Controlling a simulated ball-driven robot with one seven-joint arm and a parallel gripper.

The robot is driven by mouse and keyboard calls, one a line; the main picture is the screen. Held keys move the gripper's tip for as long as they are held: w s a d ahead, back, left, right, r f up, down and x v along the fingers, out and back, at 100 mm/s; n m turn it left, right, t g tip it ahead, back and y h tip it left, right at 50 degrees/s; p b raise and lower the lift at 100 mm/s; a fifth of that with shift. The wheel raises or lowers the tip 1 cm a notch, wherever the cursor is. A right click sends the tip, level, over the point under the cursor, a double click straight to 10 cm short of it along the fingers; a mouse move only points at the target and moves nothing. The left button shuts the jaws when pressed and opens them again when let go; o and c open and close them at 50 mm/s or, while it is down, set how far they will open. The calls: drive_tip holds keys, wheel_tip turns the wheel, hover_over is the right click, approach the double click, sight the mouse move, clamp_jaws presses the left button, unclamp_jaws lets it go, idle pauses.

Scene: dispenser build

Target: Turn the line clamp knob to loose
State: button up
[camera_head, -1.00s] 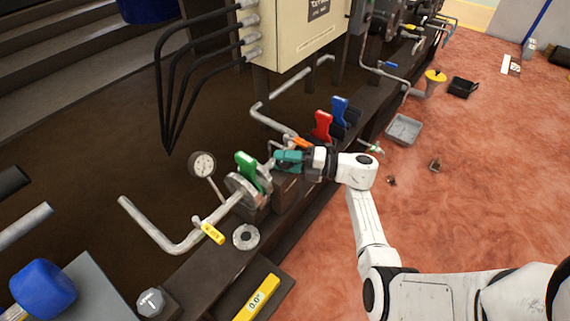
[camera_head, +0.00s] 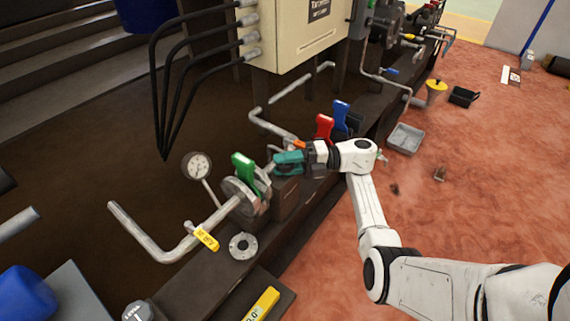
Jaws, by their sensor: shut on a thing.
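A teal piece (camera_head: 289,163) sits on the pipe line just right of the green handle, and I take it to be the line clamp knob. My gripper (camera_head: 305,157) reaches it from the right and is shut on it. The dark fingers and the wrist hide part of the piece and its mount. I cannot read its loose or tight setting. An orange part (camera_head: 299,144) shows just behind the gripper.
A green handle (camera_head: 244,168) and flange stand left of my gripper, with a pressure gauge (camera_head: 197,167) beyond. Red (camera_head: 324,128) and blue (camera_head: 341,114) handles stand close behind. A grey tray (camera_head: 405,139) lies on the open red floor to the right.

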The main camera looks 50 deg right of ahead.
drive_tip(key=o, duration=0.7)
drive_tip(key=p+v, duration=0.1)
drive_tip(key=v, duration=0.9)
drive_tip(key=shift+s+d, duration=0.2)
drive_tip(key=shift+d, duration=0.15)
